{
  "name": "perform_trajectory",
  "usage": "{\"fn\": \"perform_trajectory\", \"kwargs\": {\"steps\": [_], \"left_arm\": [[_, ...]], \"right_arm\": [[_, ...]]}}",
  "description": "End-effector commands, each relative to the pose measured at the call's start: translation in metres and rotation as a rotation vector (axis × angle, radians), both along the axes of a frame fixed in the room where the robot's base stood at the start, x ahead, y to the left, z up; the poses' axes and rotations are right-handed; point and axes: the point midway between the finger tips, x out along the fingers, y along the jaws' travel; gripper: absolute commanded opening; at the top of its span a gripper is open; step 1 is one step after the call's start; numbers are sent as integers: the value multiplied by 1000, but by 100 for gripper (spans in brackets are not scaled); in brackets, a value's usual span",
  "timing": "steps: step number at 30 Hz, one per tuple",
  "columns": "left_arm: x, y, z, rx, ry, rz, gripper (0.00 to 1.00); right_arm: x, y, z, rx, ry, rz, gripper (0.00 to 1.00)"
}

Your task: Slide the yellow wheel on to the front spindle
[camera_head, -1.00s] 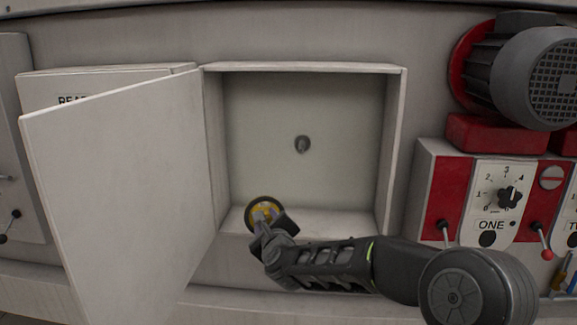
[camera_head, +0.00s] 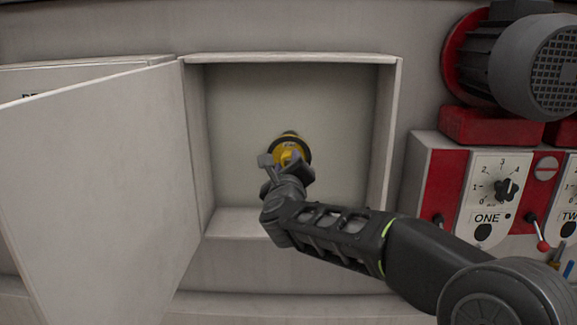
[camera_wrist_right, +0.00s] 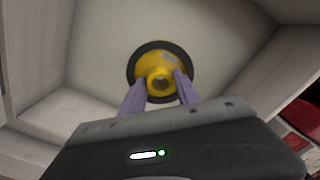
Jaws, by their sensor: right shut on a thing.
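The yellow wheel (camera_head: 290,151), with a dark rim, is inside the open cabinet in front of the back wall. My right gripper (camera_head: 284,164) is shut on its yellow hub. The wrist view shows the wheel (camera_wrist_right: 161,67) face on, with the fingers of the right gripper (camera_wrist_right: 159,88) on either side of the hub. The front spindle is hidden behind the wheel and gripper, so I cannot tell whether the wheel touches it or is around it. My left gripper is not in view.
The cabinet's door (camera_head: 95,185) stands open on the left. The cabinet's side wall (camera_head: 382,140) and floor ledge (camera_head: 235,222) bound the space around my arm. To the right are a motor (camera_head: 530,65) and a red and white control panel (camera_head: 490,190) with levers.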

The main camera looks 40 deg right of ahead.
Motion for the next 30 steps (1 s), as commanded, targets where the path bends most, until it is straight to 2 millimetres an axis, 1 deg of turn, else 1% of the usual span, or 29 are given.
{"fn": "perform_trajectory", "kwargs": {"steps": [18,24,30], "left_arm": [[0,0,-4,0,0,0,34],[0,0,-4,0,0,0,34],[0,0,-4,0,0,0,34]], "right_arm": [[41,-31,1,-1,-2,1,0],[47,-36,1,-2,-2,0,0],[48,-36,1,-2,-2,0,0]]}}
